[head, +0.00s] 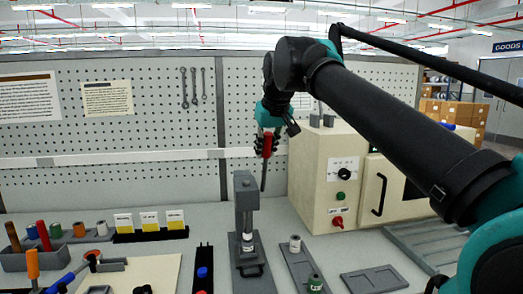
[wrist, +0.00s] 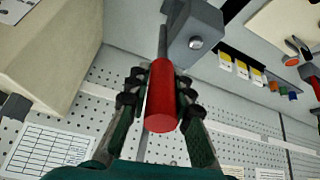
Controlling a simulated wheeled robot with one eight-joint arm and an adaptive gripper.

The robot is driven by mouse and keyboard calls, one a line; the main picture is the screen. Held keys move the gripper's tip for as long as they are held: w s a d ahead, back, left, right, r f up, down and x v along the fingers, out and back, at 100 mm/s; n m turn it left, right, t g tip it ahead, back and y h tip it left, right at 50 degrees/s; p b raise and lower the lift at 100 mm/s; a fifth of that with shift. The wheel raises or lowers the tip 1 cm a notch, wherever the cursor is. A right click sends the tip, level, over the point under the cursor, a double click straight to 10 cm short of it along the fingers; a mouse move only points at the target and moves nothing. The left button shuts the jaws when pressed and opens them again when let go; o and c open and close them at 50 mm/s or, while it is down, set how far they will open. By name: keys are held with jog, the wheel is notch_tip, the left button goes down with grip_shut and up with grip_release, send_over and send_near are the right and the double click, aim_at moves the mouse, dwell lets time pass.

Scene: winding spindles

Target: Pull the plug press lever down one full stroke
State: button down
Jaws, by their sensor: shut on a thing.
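The plug press (head: 245,190) is a grey upright column on a dark base on the bench. Its lever has a red grip (head: 267,145) and a thin dark rod (head: 263,178) below the grip. My gripper (head: 268,141) is shut on the red grip, up and to the right of the press head. In the wrist view the red grip (wrist: 162,95) lies between my two dark fingers, with the grey press head (wrist: 196,35) beyond it. A small whitish piece (head: 247,241) is at the foot of the press column.
A cream cabinet (head: 325,180) with knobs and a handled door stands close on the right. A pegboard (head: 130,150) is behind. Spools, a tool holder, trays and small cylinders are on the bench around the press.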

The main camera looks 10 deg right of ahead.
jog(key=shift+s, duration=0.15)
jog(key=shift+s+f+t, duration=0.35)
jog(key=shift+s+t, duration=0.2)
jog(key=shift+s, duration=0.2)
jog(key=shift+s+f+t, duration=0.35)
jog(key=shift+s+t, duration=0.2)
jog(key=shift+s, duration=0.2)
jog(key=shift+w+r, duration=0.1)
jog(key=shift+w+r+g, duration=0.35)
jog(key=shift+w+g, duration=0.15)
jog(key=shift+w, duration=0.25)
jog(key=shift+w+r+g, duration=0.3)
jog(key=shift+w+g, duration=0.2)
jog(key=shift+w, duration=0.3)
jog(key=shift+w+r+g, duration=0.2)
jog(key=shift+w+g, duration=0.35)
jog(key=shift+w, duration=0.25)
jog(key=shift+w+r+g, duration=0.2)
jog(key=shift+w+g, duration=0.35)
jog(key=shift+w, duration=0.25)
